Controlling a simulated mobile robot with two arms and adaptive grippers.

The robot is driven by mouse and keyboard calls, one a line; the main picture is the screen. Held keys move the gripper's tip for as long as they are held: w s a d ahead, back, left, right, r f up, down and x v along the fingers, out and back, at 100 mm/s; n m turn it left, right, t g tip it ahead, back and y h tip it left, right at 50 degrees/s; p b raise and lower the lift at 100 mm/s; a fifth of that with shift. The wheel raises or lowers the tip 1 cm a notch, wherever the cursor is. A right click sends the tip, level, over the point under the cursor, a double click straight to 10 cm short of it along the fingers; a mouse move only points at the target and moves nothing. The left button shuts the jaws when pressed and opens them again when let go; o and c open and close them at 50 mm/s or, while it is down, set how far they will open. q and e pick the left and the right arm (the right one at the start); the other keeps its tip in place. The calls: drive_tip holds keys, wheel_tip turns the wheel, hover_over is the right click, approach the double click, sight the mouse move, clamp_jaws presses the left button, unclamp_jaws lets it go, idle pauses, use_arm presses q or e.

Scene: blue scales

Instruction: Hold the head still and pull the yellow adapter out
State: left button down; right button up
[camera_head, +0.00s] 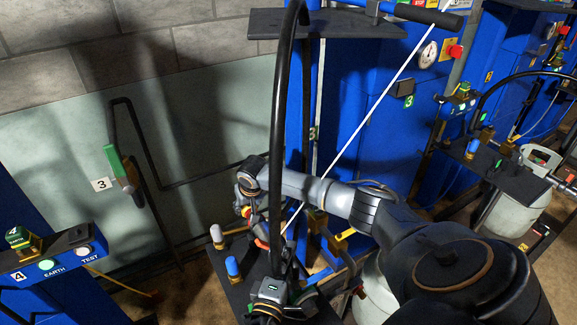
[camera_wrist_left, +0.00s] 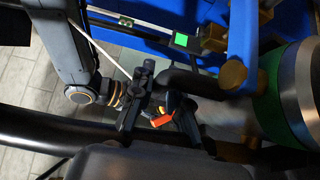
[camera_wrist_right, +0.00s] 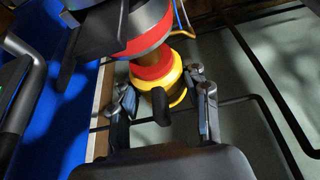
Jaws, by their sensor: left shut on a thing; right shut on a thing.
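The yellow adapter (camera_wrist_right: 178,78) shows below the red-banded head (camera_wrist_right: 152,28) in the right wrist view, with a red ring at its top. My right gripper (camera_wrist_right: 162,98) has a finger on each side of it and is shut on it. The adapter shows small in the head view (camera_head: 247,212), beside my right wrist. My left gripper (camera_wrist_left: 157,95) is seen in the left wrist view, shut by a black bent piece that seems to belong to the head. An orange part (camera_wrist_left: 162,119) shows between its fingers. The exact contact is hidden.
A thick black hose (camera_head: 279,110) arches down the middle of the head view. A blue-capped post (camera_head: 233,267) stands on the dark shelf nearby. Blue cabinet 4 (camera_head: 48,270) is at lower left; a green-handled holder (camera_head: 118,165) hangs on the wall.

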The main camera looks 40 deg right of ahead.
drive_tip(key=shift+w+d, duration=0.2)
drive_tip(key=shift+w, duration=0.6)
drive_tip(key=shift+w+d, duration=0.2)
drive_tip(key=shift+w, duration=0.6)
drive_tip(key=shift+w+d, duration=0.2)
drive_tip(key=shift+w, duration=0.6)
wheel_tip(320, 180, up, 10)
idle(0.3)
use_arm(q)
drive_tip(key=c, duration=1.2)
unclamp_jaws()
drive_tip(key=shift+a, duration=0.1)
